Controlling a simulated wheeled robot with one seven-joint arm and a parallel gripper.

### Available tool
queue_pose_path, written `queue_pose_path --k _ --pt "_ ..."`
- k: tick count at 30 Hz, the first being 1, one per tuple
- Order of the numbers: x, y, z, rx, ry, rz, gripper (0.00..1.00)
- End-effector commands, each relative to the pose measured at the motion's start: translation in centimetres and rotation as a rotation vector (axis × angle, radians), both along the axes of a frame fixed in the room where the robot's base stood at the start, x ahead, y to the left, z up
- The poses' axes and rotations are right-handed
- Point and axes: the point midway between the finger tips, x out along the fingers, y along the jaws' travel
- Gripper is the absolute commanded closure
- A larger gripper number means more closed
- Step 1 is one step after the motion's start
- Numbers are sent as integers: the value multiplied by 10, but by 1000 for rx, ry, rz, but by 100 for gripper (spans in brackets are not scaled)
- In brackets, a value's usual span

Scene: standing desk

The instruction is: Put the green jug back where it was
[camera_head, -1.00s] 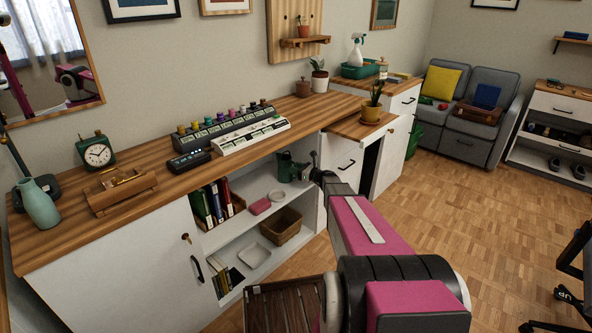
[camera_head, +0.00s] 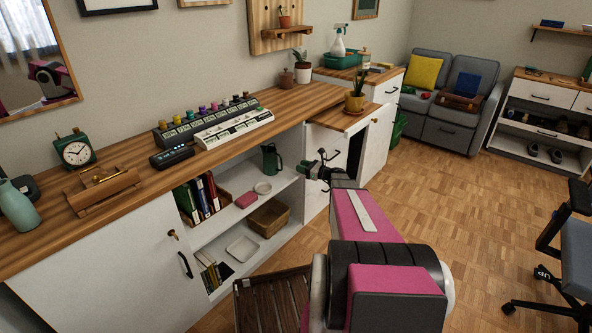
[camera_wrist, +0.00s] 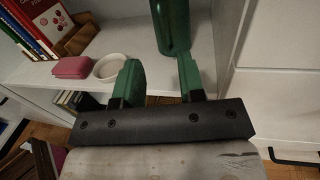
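The green jug (camera_head: 271,160) stands upright on the upper shelf of the open compartment under the desk, near its right end. It also shows in the wrist view (camera_wrist: 173,28), beyond the fingers, with its top cut off by the frame. My gripper (camera_head: 318,168) is to the right of the jug, in front of the cabinet, with a clear gap between them. In the wrist view its two green-padded fingers (camera_wrist: 160,78) are apart with nothing between them.
A pink box (camera_head: 247,200), a round dish (camera_head: 262,188) and several binders (camera_head: 199,199) share the jug's shelf. A basket (camera_head: 268,218) and a white tray (camera_head: 242,249) are below. A white cabinet (camera_head: 317,200) borders the compartment on the right. Floor is open farther right.

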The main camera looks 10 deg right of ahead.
Motion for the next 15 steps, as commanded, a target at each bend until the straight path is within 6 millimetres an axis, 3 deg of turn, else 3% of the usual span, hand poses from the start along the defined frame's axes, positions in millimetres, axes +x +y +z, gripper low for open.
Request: queue_pose_path --k 4,8,15 --pt "-15 17 1 -88 -17 46 64" --pt "-42 53 -1 -277 -61 154 64" --pt "-118 120 -11 -759 -217 485 64"
